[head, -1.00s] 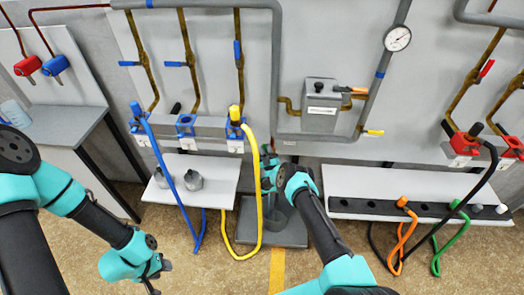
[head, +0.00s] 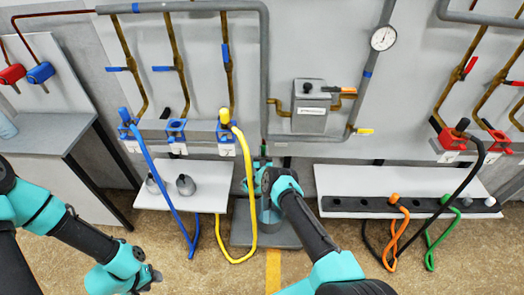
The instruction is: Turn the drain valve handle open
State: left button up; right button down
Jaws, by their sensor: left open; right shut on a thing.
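My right gripper (head: 262,164) is at the wall near the foot of the grey vertical pipe (head: 263,80), above a grey bucket (head: 270,216). It is shut on what appears to be the drain valve handle. The gripper and my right arm hide the handle, so its angle cannot be told. My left gripper (head: 151,279) is open and empty, low over the floor at the lower left, well away from the valve.
A yellow hose (head: 251,205) hangs just left of the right gripper. A white bench (head: 345,183) with orange and green hoses is on the right. A gauge (head: 383,38) hangs upper right.

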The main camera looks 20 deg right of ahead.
jog(key=c, duration=1)
grip_release()
jog(key=shift+o, duration=0.2)
jog(key=shift+f, duration=0.1)
